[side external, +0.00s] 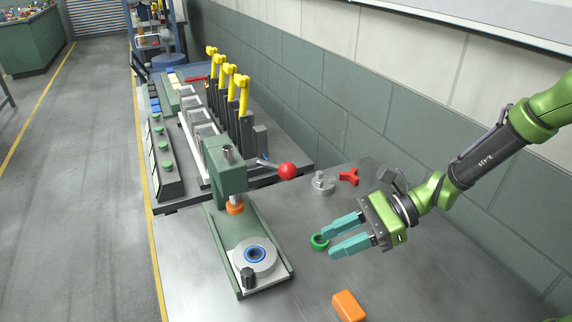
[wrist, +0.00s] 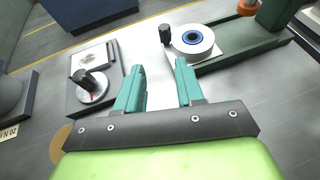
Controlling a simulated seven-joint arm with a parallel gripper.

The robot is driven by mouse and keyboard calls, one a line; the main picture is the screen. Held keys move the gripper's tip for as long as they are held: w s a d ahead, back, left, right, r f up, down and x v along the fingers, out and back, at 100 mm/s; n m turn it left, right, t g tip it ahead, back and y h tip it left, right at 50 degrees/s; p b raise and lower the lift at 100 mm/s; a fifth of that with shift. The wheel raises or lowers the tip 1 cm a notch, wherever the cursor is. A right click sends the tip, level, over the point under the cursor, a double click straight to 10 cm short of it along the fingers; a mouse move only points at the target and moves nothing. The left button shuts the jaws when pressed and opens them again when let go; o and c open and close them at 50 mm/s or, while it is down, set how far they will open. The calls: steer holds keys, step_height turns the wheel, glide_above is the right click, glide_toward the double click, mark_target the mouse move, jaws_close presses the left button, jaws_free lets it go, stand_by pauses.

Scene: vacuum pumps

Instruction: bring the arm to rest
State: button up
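My gripper (side external: 329,243) is teal-fingered on a bright green arm. It is over the right part of the metal table (side external: 400,279), its fingers pointing left toward the green press (side external: 230,190). The fingers are apart. The wrist view also shows my gripper (wrist: 160,66) with a clear gap and nothing held between the fingers. A green ring (side external: 316,242) shows by the fingertips in the side view; I cannot tell its distance below them. The press base carries a pale round disc (side external: 264,262) with a blue ring (side external: 255,254), apart from the fingers.
An orange block (side external: 348,306) is at the front. A grey metal part (side external: 323,184) and a red knob (side external: 349,177) are behind. A lever with a red ball (side external: 287,171) sticks out from the press. Several yellow-topped levers (side external: 243,82) stand behind left. A tiled wall is at the back.

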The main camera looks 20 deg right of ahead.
steer(key=s+d+r+n+g+h, duration=0.25)
steer(key=s+d+n+h, duration=0.3)
steer(key=s+n, duration=0.35)
steer(key=s+d+r+n+t+h, duration=0.1)
steer(key=d+r+n+t+h, duration=0.4)
steer(key=d+r, duration=0.5)
steer(key=d+n+t, duration=0.1)
steer(key=d+n, duration=0.1)
steer(key=d, duration=0.1)
steer(key=shift+s+r+n, duration=0.3)
steer(key=shift+s, duration=0.1)
steer(key=shift+t+h, duration=0.25)
